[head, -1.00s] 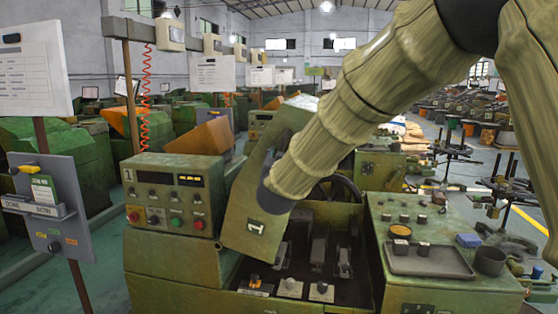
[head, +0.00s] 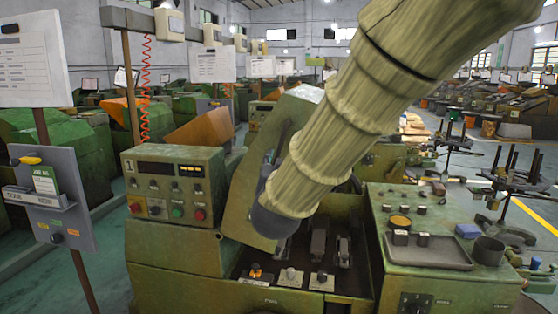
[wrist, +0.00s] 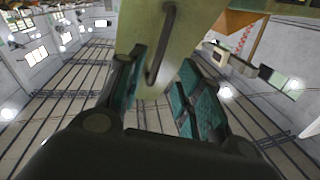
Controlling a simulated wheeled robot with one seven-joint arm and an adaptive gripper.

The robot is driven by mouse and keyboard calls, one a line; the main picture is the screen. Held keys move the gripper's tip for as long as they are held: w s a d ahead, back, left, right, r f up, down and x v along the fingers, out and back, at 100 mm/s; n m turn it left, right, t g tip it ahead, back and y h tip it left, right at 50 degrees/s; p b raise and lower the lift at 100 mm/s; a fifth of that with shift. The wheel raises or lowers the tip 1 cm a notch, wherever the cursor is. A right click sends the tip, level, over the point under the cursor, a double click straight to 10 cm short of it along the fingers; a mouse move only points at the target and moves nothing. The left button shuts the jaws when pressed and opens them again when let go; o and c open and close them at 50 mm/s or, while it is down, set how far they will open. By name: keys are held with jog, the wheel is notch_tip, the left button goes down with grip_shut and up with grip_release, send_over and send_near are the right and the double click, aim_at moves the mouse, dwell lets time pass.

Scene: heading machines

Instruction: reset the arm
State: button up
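My arm comes down from the upper right in the head view, and its dark end lies in front of the raised green machine cover (head: 238,205). My gripper (wrist: 162,72) is open in the wrist view, its teal-padded fingers apart. The cover (wrist: 185,35) with its dark bar handle (wrist: 160,45) shows beyond and partly between the fingers. I see no grip on the handle, but cannot tell whether a finger touches it. In the head view the fingers are largely hidden by the arm and hard to make out.
Below the cover is an open bay with tooling blocks (head: 318,242). A control box (head: 172,187) stands left and a grey tray (head: 430,254) with small parts right. A sign post with a grey holder (head: 52,200) is at far left. Stands (head: 510,185) are at right.

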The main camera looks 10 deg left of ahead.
jog(key=shift+s, duration=0.25)
